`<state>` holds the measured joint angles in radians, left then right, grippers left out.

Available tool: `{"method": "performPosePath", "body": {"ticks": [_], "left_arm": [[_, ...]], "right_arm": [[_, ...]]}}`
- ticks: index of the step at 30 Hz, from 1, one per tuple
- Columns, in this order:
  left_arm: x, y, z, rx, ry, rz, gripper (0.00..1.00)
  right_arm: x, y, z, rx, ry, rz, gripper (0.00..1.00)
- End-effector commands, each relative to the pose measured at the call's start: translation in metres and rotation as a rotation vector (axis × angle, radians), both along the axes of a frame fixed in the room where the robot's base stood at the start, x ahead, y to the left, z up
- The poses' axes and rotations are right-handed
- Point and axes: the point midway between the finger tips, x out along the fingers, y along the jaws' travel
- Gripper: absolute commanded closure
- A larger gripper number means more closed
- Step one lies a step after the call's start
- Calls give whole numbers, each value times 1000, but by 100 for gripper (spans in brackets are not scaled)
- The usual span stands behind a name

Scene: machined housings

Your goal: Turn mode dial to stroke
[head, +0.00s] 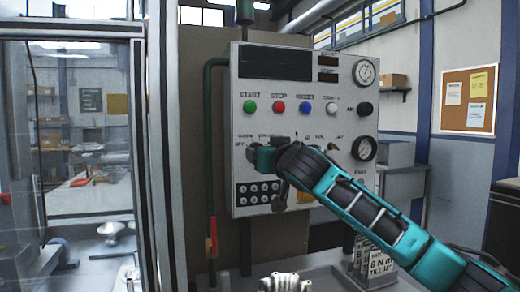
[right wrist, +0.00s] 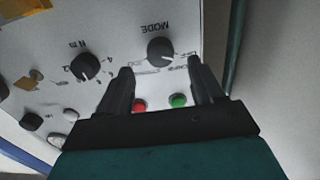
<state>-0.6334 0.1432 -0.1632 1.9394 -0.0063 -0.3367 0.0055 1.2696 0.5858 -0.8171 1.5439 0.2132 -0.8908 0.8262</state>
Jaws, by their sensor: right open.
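The mode dial (right wrist: 160,51) is a round black knob under the printed word MODE, seen upside down in the right wrist view. Small position labels are printed around it, too blurred to read surely, and its setting is unclear. My right gripper (right wrist: 161,67) is open, its two dark fingers spread on either side of the dial in the picture. I see no clear contact. In the head view my right gripper (head: 254,151) is at the lower left of the grey control panel (head: 290,85) and hides the dial. My left gripper is not in view.
A green button (right wrist: 178,100) and a red button (right wrist: 138,106) show between the fingers. Another black dial (right wrist: 85,66) sits beside the mode dial. A lever (head: 280,197) and a black button block (head: 257,193) are below my right gripper. A green pipe (head: 208,140) runs along the panel's left.

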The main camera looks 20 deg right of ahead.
Motion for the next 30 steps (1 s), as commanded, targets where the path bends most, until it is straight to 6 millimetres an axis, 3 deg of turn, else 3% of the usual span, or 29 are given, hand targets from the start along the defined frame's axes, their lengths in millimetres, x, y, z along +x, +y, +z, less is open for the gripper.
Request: {"method": "performPosePath", "body": {"ticks": [9, 23, 30], "left_arm": [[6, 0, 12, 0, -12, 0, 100], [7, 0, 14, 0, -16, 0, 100], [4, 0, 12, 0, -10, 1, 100]], "right_arm": [[36, 2, 1, 0, 0, 0, 33], [45, 2, 0, -1, 0, 1, 33], [45, 2, 0, 0, 0, 1, 53]]}}
